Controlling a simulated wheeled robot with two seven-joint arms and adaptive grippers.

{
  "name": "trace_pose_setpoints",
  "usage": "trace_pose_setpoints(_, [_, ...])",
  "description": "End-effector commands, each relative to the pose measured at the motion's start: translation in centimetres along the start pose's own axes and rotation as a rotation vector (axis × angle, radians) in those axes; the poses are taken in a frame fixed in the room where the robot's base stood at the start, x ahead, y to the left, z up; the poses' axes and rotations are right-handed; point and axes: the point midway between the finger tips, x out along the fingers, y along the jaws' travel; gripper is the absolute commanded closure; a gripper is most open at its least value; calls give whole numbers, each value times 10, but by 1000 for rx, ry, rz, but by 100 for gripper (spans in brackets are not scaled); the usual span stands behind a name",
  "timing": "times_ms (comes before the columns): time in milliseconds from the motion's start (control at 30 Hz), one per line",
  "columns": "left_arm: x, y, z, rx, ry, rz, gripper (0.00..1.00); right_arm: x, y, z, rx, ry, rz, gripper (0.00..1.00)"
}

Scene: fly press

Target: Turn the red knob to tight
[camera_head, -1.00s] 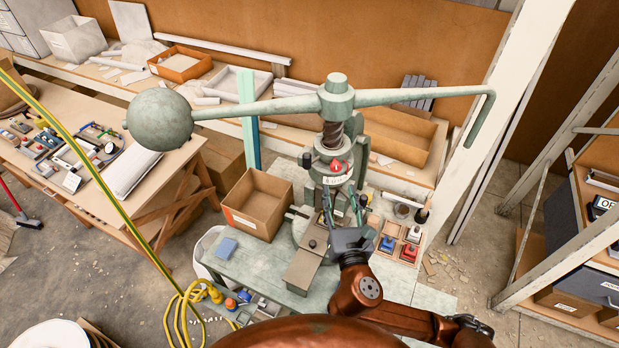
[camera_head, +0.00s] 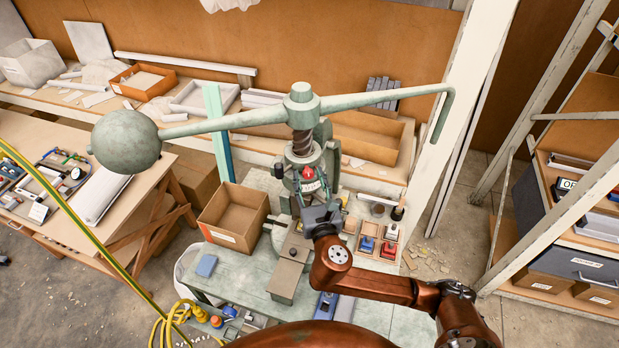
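The red knob (camera_head: 307,173) is on the front of the green fly press (camera_head: 303,108), just below the screw, with a white label (camera_head: 311,186) under it. The knob is small, and I cannot read its marks or its exact turn. My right gripper (camera_head: 313,188) is right below the knob. Its fingers look spread apart, one on each side of the label, with nothing visibly held. I cannot tell whether a fingertip touches the knob. The gripper body hides the lower front of the press. My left gripper is not in view.
The press's long arm carries a heavy ball (camera_head: 126,141) at left and a bent handle (camera_head: 443,115) at right. A cardboard box (camera_head: 235,217) stands left of the press. A compartment tray (camera_head: 370,228) with red and blue items is at right. A white post (camera_head: 452,120) rises behind.

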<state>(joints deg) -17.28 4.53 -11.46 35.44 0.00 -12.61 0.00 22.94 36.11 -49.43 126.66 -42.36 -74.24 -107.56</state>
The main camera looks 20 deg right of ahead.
Motion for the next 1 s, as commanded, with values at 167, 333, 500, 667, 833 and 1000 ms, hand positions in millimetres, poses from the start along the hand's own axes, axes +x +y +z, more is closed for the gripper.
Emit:
trace_pose_setpoints(167, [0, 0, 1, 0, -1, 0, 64, 0, 0, 0, 0, 0, 0, 68])
trace_pose_setpoints(333, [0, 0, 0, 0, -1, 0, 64, 0, 0, 0, 0, 0, 0, 80])
trace_pose_setpoints(500, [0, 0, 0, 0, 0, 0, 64, 0, 0, 0, 0, 0, 0, 92])
trace_pose_setpoints(667, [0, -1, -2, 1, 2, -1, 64, 0, 0, 0, 0, 0, 0, 100])
trace_pose_setpoints(833, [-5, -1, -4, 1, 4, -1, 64, 0, 1, 1, 74, 1, 1, 100])
trace_pose_setpoints(1000, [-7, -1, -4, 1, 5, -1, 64, 0, 0, 0, 136, 0, 1, 100])
